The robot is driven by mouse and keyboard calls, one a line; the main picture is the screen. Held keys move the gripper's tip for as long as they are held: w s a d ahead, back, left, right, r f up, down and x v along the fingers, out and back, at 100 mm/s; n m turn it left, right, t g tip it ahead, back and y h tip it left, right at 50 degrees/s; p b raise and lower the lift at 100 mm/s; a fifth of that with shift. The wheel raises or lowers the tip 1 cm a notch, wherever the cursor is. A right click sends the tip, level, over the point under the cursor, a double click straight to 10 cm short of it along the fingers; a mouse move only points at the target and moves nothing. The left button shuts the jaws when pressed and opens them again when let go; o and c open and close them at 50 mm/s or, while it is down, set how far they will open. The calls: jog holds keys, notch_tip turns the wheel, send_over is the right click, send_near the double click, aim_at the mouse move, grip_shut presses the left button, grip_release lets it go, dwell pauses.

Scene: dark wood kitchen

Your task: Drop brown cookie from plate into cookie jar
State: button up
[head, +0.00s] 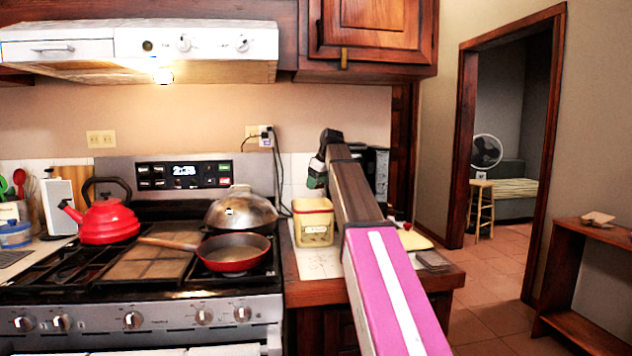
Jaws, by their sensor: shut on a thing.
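The cookie jar (314,236) is a squarish, cream-yellow container with a red rim and a pale label. It stands upright on the counter right of the stove. My gripper (315,184) hangs from the end of my arm, pointing down just above the jar's top and apart from it. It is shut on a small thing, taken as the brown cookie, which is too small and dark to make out. A pale yellow plate-like piece (414,241) lies on the counter right of my arm; I cannot tell if it is the plate.
The stove (150,310) at left holds a red kettle (108,222), a red pan (234,262) and a domed lidded pan (240,211). A cord hangs from the wall outlet behind the jar. A dark appliance (376,172) stands behind my arm. Open floor lies at right.

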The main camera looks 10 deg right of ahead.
jog(key=shift+f, duration=2.65)
jog(key=o, duration=1)
jog(key=shift+c, duration=0.2)
jog(key=shift+r, duration=0.15)
jog(key=v, duration=1)
jog(key=shift+s+d+r, duration=0.15)
jog(key=shift+s+r, duration=0.05)
jog(key=shift+r, duration=0.05)
